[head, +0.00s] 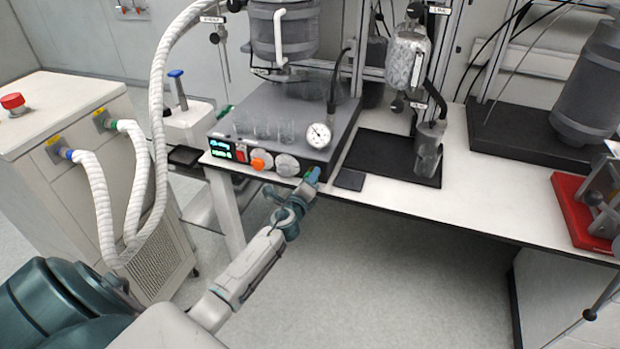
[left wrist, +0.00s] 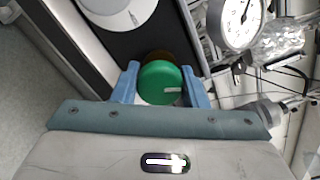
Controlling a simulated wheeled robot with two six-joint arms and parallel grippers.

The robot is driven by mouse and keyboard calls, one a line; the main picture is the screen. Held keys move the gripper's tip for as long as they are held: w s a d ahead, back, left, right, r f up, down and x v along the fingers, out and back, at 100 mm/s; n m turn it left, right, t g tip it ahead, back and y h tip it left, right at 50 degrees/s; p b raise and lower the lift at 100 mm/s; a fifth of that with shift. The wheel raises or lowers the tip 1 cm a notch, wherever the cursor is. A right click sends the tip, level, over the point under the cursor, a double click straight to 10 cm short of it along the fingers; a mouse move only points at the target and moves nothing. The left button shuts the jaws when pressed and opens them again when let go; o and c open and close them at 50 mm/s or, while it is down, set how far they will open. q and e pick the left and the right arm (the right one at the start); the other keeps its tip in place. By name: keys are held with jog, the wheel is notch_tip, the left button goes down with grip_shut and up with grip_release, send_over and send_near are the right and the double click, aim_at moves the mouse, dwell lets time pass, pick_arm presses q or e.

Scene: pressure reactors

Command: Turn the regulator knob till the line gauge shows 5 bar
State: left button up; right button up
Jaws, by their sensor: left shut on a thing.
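The green regulator knob (left wrist: 160,83) sits between the two blue fingers of my left gripper (left wrist: 165,86) in the left wrist view. The fingers are shut on its sides, and a pale mark shows on its face. In the head view my left gripper (head: 313,175) is at the front right corner of the grey reactor base (head: 335,150) and mostly hides the knob. The round white line gauge (head: 319,135) stands just above the knob. The gauge also shows, cut off at the top, in the left wrist view (left wrist: 237,20); its figures are too small to read. My right gripper is out of view.
An orange knob (head: 260,161) and a grey dial (head: 287,165) are left of my gripper on the front panel. Several glass beakers (head: 265,130) stand on the base. A black mat (head: 385,155) lies to the right. The floor below is clear.

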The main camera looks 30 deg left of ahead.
pick_arm(q)
jog(key=shift+m, duration=0.6)
jog(key=shift+f, duration=0.1)
jog(key=o, duration=1)
jog(key=shift+c, duration=0.2)
jog(key=v, duration=1.1)
jog(key=shift+b, duration=0.35)
jog(key=shift+w+d, duration=0.1)
